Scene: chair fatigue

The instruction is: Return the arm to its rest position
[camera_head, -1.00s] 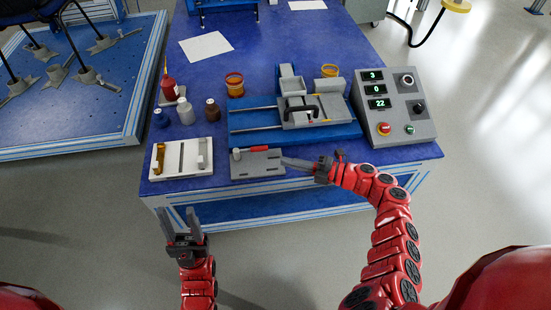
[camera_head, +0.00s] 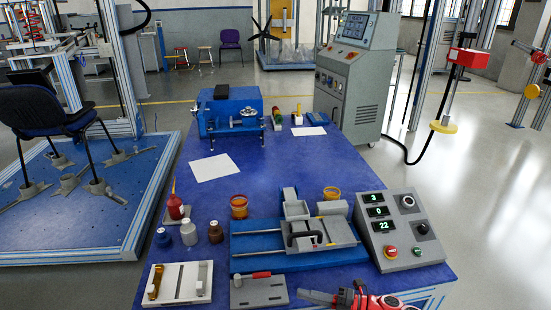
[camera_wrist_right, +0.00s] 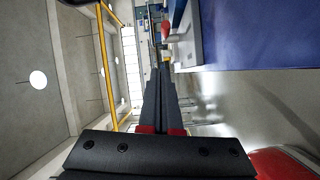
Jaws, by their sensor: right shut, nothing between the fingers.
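My right gripper (camera_head: 318,297) shows at the bottom edge of the head view, near the front edge of the blue table (camera_head: 268,170). Its red arm leaves the frame at the bottom right. The right wrist view shows its dark fingers (camera_wrist_right: 160,95) pressed together with nothing between them. My left gripper is out of view.
The blue clamping fixture (camera_head: 275,262) and the grey control box (camera_head: 400,232) stand behind the gripper. A white tray (camera_head: 209,297), bottles (camera_head: 189,232) and cups (camera_head: 239,206) are on the left. The floor on the right (camera_head: 490,200) is clear.

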